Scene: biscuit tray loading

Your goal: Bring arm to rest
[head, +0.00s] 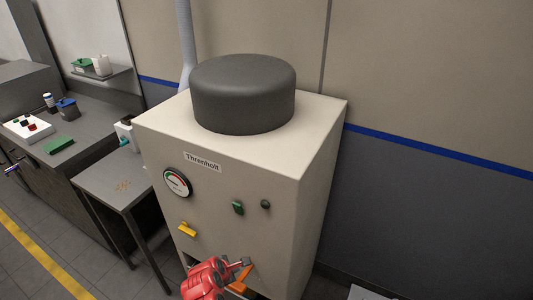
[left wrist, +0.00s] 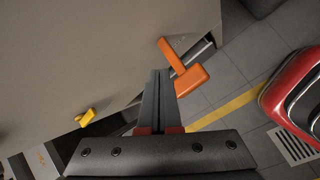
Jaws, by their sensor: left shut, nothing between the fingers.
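My left gripper (head: 246,262), on a red arm, is low in front of the pale machine (head: 235,185) in the head view. In the left wrist view its two dark fingers (left wrist: 160,76) are together with nothing between them. An orange lever (head: 240,287) is close by, low on the machine. In the left wrist view the lever (left wrist: 191,80) lies just right of the fingertips; I cannot tell whether they touch. My right gripper is in neither view.
A counter (head: 90,131) runs further left. Open floor with a yellow line lies at lower left.

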